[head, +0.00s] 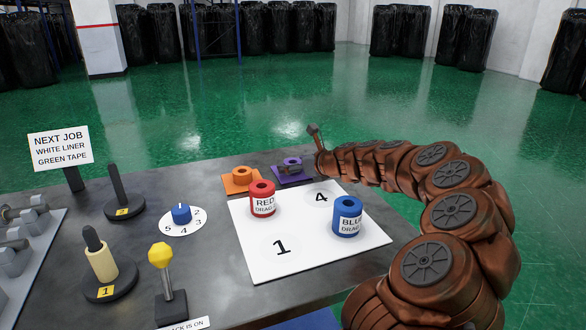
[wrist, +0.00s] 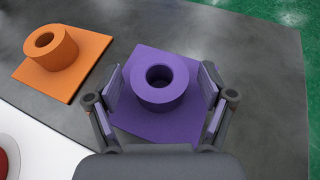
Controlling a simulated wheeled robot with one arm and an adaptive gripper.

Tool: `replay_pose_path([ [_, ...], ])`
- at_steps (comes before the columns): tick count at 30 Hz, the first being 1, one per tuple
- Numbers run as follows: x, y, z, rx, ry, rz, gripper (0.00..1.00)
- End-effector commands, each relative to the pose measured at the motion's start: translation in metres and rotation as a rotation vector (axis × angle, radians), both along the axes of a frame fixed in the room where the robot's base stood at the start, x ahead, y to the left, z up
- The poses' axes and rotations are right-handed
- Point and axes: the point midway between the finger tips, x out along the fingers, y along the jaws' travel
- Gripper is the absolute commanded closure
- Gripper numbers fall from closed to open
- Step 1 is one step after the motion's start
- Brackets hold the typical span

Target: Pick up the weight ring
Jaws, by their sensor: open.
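A thick purple ring (wrist: 160,98) with a dark central hole sits on a purple square pad (wrist: 150,130). No ring in view carries a label reading weight. My gripper (wrist: 160,86) is open in the wrist view, with one finger at the ring's left and one at its right. Small gaps show between fingers and ring. In the head view the purple pad (head: 301,178) is at the table's far edge, and my gripper partly hides what is on it. An orange ring (wrist: 45,45) sits on an orange pad (wrist: 72,75) to the left; it also shows in the head view (head: 240,175).
Left are a black post (head: 117,185), a cream roll on a post (head: 102,264), a blue knob (head: 181,214) and a yellow-topped lever (head: 160,256).

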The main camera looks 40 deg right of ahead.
Motion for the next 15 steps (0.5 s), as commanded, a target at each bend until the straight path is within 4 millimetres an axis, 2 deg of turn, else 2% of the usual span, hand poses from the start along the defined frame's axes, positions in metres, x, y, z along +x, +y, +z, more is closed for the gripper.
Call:
replay_pose_path([
  [10,0.0045,0.0008,-0.0019,0.0,0.0,0.0,0.19],
  [15,0.0045,0.0008,-0.0019,0.0,0.0,0.0,0.36],
])
